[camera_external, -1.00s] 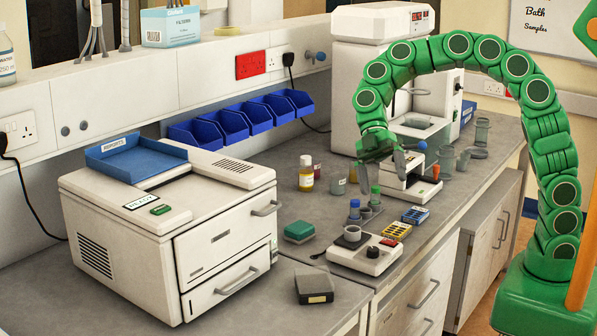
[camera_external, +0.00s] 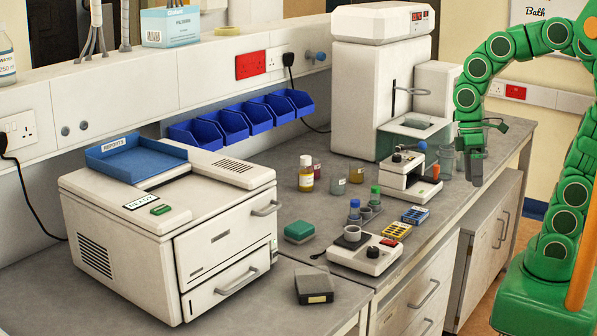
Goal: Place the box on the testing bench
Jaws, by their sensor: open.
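Several box-like things are in view, and I cannot tell which is the task's box. A small grey box (camera_external: 314,285) with a pale label lies on the near part of the grey bench (camera_external: 345,290). A small green-topped box (camera_external: 299,231) lies behind it. A blue and white carton (camera_external: 170,26) stands on the ledge at upper left. My gripper (camera_external: 488,152) is open, with nothing visible between its fingers, over the right part of the bench by the glassware. No label names any surface as the testing bench.
A large white printer-like machine (camera_external: 165,240) with a blue tray (camera_external: 136,158) fills the left. A tall white instrument (camera_external: 372,95) stands at the back. Small devices (camera_external: 366,254), bottles (camera_external: 306,173) and beakers (camera_external: 446,160) crowd the middle. The bench front edge beside the grey box is clear.

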